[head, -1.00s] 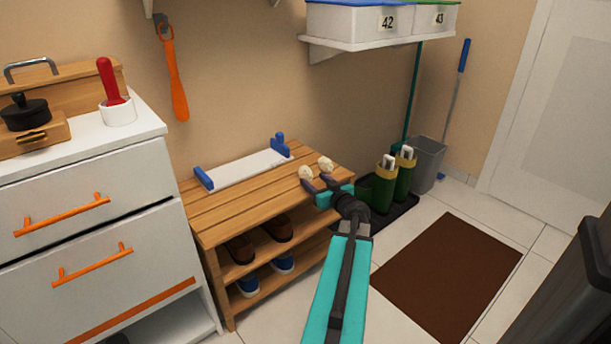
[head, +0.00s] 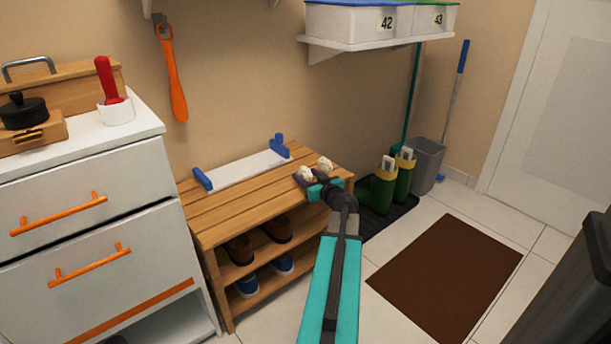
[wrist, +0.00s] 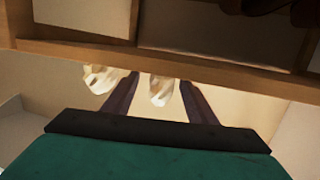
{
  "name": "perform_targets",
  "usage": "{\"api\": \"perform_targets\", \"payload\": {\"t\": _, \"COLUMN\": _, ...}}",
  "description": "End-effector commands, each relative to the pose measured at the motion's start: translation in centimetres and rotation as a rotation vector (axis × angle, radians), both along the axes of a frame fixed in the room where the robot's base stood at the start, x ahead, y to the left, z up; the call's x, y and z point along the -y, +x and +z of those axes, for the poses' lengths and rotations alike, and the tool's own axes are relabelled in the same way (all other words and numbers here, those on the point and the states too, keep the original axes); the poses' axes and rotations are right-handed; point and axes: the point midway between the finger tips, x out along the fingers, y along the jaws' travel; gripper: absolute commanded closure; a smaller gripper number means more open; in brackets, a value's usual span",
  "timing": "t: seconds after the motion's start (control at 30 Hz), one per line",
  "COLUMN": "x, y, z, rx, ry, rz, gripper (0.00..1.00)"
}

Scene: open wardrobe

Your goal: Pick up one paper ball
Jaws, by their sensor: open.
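Two small crumpled cream paper balls lie at the right end of the slatted wooden bench (head: 232,203) in the head view. The left paper ball (head: 305,173) and the right paper ball (head: 325,163) are both close to my gripper (head: 312,178), which is low over the bench top. In the wrist view my gripper (wrist: 159,80) is open. One paper ball (wrist: 161,92) shows between its dark fingers, and the other paper ball (wrist: 98,78) shows outside the left finger. I cannot tell whether the fingers touch either one.
A white tray with blue ends (head: 243,168) lies on the bench, left of the balls. Shoes (head: 277,230) stand on the shelves below. Green boots (head: 378,190) stand right of the bench. A white drawer unit (head: 90,200) is at left. A brown mat (head: 446,277) lies on the floor.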

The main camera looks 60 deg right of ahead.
Motion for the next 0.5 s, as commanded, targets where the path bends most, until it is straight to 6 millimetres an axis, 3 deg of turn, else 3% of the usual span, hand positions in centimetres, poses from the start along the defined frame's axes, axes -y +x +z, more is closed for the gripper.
{"api": "perform_targets", "payload": {"t": 0.5, "x": 2.0, "y": 4.0, "z": -1.0, "rx": 0.0, "ry": -0.001, "rz": 0.002, "gripper": 0.48}}
